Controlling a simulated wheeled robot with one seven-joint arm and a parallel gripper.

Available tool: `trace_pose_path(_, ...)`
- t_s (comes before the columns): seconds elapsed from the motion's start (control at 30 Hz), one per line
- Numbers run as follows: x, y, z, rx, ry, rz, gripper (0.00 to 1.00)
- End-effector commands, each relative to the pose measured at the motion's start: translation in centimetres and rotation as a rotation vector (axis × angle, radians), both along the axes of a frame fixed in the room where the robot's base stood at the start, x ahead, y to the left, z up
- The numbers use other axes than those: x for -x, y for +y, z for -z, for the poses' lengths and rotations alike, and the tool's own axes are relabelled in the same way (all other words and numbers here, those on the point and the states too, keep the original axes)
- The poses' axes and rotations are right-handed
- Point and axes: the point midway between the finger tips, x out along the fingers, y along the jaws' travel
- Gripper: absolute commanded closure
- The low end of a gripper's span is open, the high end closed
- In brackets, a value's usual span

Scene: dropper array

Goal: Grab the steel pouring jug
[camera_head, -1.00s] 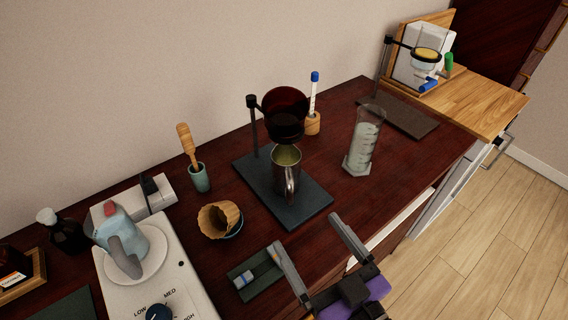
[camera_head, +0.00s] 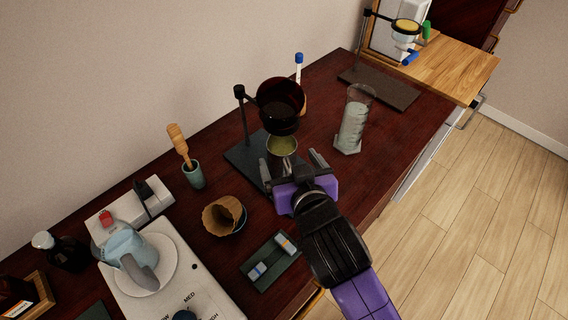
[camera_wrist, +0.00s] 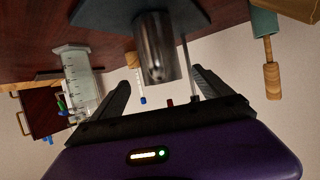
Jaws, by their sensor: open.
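The steel pouring jug (camera_head: 281,149) stands upright on a dark stand base (camera_head: 243,158), below a dark red dropper cup (camera_head: 281,103). Its lower front is hidden behind my gripper in the head view. My gripper (camera_head: 293,171) is open and empty, on the front side of the jug. In the wrist view, which looks upside down, the jug (camera_wrist: 157,48) shows ahead, lined up with the gap between the open fingers (camera_wrist: 160,80). I cannot tell whether either finger touches the jug.
A graduated cylinder (camera_head: 352,122) stands right of the stand. A brown paper filter cup (camera_head: 222,215) and a small dark tray (camera_head: 284,262) lie left and front. The stand's post (camera_head: 243,118) rises behind the jug. A hot plate (camera_head: 183,270) is at left.

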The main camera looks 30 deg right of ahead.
Motion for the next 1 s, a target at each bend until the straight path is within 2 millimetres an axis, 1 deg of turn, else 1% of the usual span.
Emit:
trace_pose_path(0.3,-3.6,-0.7,1.7,0.001,0.000,0.000,0.11)
trace_pose_path(0.37,-4.2,-0.7,1.9,0.001,-0.001,-0.001,0.11)
trace_pose_path(0.47,-4.6,-0.8,2.1,0.000,-0.001,-0.002,0.11)
trace_pose_path(0.67,-4.6,-0.8,2.2,0.000,-0.001,-0.002,0.11)
trace_pose_path(0.77,-4.6,-0.8,2.2,0.000,-0.001,-0.002,0.29)
trace_pose_path(0.8,-4.6,-0.8,2.2,0.000,-0.001,-0.002,0.36)
trace_pose_path(0.87,-4.6,-0.8,2.2,0.000,-0.001,-0.002,0.48)
trace_pose_path(1.0,-4.6,-0.8,2.2,0.000,-0.001,-0.002,0.76)
